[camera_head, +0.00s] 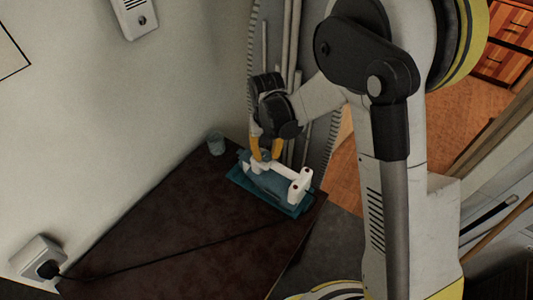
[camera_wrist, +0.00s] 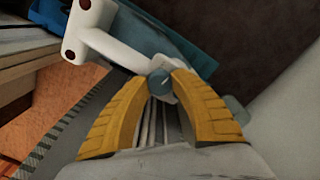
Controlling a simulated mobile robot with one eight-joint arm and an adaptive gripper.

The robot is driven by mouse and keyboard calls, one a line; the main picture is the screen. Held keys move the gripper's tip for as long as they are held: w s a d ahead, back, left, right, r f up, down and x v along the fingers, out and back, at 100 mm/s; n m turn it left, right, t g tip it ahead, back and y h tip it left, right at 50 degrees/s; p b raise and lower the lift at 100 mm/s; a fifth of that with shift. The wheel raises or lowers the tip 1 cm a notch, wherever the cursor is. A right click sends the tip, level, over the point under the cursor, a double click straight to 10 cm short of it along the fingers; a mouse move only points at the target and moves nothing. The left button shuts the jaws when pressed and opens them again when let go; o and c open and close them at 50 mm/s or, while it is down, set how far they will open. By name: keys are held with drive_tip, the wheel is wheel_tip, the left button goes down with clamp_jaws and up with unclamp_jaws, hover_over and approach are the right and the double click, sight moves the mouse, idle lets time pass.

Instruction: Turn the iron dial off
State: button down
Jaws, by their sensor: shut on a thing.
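The iron (camera_head: 270,180) has a white handle and a blue body, and rests on a teal base (camera_head: 296,211) at the table's right corner. In the wrist view its white handle (camera_wrist: 115,45) runs from the upper left to the fingertips. The round blue dial (camera_wrist: 159,80) sits at the near end of the handle. My gripper (camera_head: 265,151) reaches down to the far end of the iron. In the wrist view, the yellow fingertips of my gripper (camera_wrist: 160,84) are closed on the dial from both sides. The dial's markings are too small to read.
The iron stands on a dark brown table (camera_head: 165,220). A small light cup (camera_head: 216,143) is at its back edge by the wall. A black cord (camera_head: 190,255) crosses the table to a wall socket (camera_head: 40,260). Several poles (camera_head: 292,70) and a ladder-like edge stand behind.

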drive_tip(key=n, duration=0.3)
drive_tip(key=shift+n+b, duration=0.3)
drive_tip(key=shift+b, duration=0.05)
drive_tip(key=n, duration=0.3)
drive_tip(key=shift+n, duration=0.3)
drive_tip(key=n+b, duration=0.1)
drive_tip(key=n, duration=0.5)
drive_tip(key=shift+n, duration=0.3)
drive_tip(key=c, duration=1.1)
unclamp_jaws()
drive_tip(key=shift+o, duration=0.2)
drive_tip(key=shift+r, duration=0.15)
